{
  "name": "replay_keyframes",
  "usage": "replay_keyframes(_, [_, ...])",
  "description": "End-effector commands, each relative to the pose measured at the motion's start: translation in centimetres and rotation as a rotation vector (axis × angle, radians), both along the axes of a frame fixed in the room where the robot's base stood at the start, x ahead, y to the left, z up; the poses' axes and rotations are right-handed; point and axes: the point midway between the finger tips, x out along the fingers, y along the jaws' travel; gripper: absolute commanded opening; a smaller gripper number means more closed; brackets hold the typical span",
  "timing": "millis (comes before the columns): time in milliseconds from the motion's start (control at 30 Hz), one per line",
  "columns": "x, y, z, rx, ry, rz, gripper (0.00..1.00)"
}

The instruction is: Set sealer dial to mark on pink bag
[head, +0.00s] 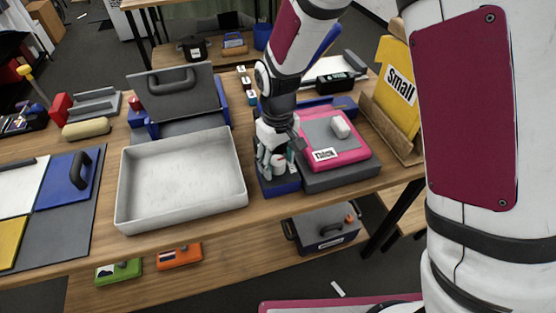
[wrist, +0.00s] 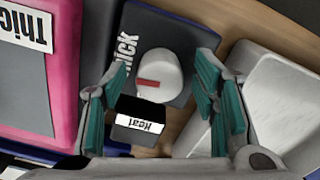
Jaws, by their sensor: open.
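The sealer dial is a white round knob (wrist: 158,75) with a red mark on its left part, on a dark panel (wrist: 185,30) lettered "THICK". In the wrist view the lettering is up and left of the knob. My gripper (wrist: 163,72) is open, with one teal-padded finger on each side of the knob; contact cannot be told. In the head view the gripper (head: 276,150) is down over the blue-based dial unit (head: 283,187). The pink bag (head: 350,150) lies on the grey sealer (head: 345,175); its label (head: 325,154) reads "Thick".
A black block labelled "Heat" (wrist: 138,120) sits close to the knob, between my fingers. An empty white tray (head: 180,183) stands just left of the dial unit. A yellow bag labelled "Small" (head: 397,85) stands in a wooden holder at the right.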

Motion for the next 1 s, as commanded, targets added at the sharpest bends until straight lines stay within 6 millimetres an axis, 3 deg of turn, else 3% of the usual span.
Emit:
replay_keyframes(333, [-0.01, -0.02, -0.42, 0.000, 0.000, 0.000, 0.54])
replay_keyframes(567, [-0.01, -0.02, -0.40, 0.000, 0.000, 0.000, 0.07])
replay_keyframes(1000, [-0.08, -0.02, -0.39, -0.001, 0.002, -0.146, 0.06])
